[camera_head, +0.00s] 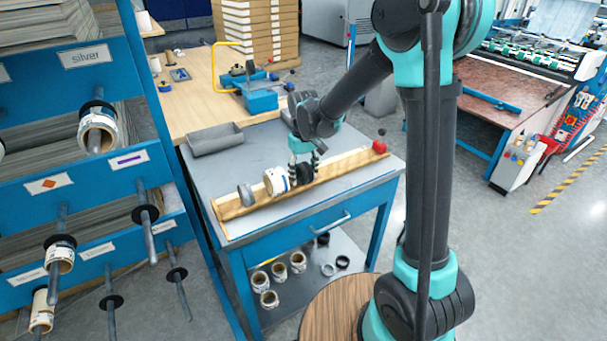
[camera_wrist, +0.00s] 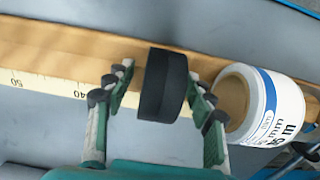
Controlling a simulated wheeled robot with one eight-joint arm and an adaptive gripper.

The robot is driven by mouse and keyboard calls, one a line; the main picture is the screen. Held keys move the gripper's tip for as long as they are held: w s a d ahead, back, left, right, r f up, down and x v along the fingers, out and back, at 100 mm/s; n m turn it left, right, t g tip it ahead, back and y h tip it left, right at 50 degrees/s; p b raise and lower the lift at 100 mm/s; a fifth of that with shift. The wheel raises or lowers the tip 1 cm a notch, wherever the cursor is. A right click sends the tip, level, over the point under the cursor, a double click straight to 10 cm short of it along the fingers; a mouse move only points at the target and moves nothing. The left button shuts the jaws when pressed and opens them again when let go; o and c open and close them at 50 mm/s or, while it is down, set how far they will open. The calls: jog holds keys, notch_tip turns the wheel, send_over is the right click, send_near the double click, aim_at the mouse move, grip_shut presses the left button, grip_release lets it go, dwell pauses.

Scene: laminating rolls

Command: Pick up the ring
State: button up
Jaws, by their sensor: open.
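A black ring (camera_wrist: 163,86) lies on the wooden ruler board (camera_wrist: 60,50), between my gripper's fingers in the wrist view. In the head view the ring (camera_head: 306,173) is partly covered by the fingers. My gripper (camera_wrist: 160,88) is open, with one finger on each side of the ring. The right fingertip looks very close to the ring; I cannot tell whether it touches. In the head view my gripper (camera_head: 304,158) is over the board, which lies on the grey-topped blue workbench (camera_head: 350,205).
A white labelled roll (camera_wrist: 268,105) lies close beside the right finger; it also shows in the head view (camera_head: 277,181). A grey tray (camera_head: 215,139) sits behind.

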grip_shut()
